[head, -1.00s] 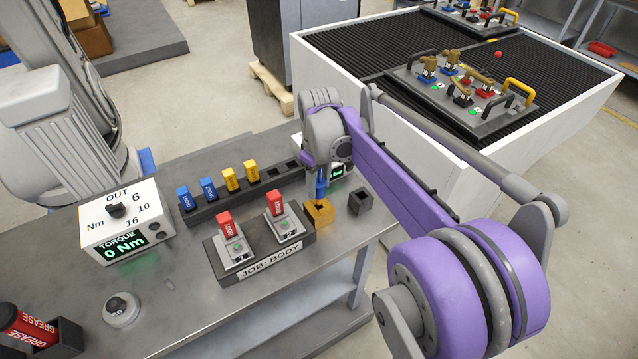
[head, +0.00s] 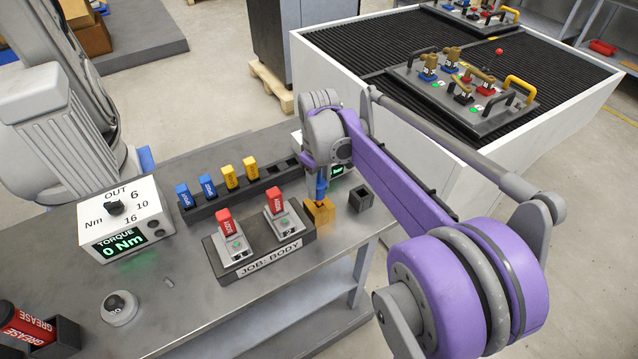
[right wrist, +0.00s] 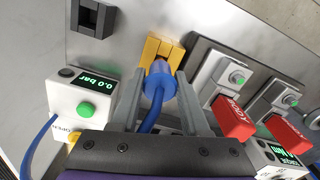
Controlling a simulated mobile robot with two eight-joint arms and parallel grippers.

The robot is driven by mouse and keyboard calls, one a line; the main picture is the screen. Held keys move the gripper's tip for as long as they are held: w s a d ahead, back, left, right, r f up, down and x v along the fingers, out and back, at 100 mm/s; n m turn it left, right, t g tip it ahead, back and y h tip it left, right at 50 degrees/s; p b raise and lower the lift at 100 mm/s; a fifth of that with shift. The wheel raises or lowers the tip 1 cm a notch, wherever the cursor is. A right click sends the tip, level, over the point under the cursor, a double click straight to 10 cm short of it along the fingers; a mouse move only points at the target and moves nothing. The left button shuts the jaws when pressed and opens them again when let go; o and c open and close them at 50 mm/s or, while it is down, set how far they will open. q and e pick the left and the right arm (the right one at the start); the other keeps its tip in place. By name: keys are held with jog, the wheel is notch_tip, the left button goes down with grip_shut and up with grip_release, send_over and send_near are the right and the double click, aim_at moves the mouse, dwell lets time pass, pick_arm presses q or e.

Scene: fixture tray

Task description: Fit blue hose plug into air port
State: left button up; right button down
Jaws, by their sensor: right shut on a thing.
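The blue hose plug (head: 321,188) is held upright in my right gripper (right wrist: 157,95), which is shut on it. In the right wrist view the plug (right wrist: 158,83) sits between the two grey fingers, with its blue hose trailing back below it. The air port appears to be the yellow block (head: 319,213), also in the right wrist view (right wrist: 162,48). The plug's front end is at the block's notched near side. I cannot tell whether it has entered. My left gripper is out of view.
A white box with a green button (right wrist: 85,109) reads 0.0 bar beside the gripper. A dark socket block (head: 361,200) stands right of the port. The job fixture (head: 262,258) with two red-tagged parts is to its left. A rack (head: 215,209) holds blue and yellow tags behind.

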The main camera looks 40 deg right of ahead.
jog(key=shift+f+b, duration=0.7)
jog(key=shift+f, duration=0.7)
jog(key=shift+c, duration=1.6)
grip_release()
notch_tip(320, 180, up, 11)
jog(key=shift+f+p, duration=0.1)
jog(key=shift+p, duration=0.25)
jog(key=s+a+f+m+t, duration=0.1)
jog(key=s+a+f+t, duration=0.4)
jog(key=s+a+f, duration=0.9)
jog(key=shift+s+a+f+m, duration=0.4)
jog(key=shift+s+a, duration=0.15)
jog(key=shift+a, duration=0.4)
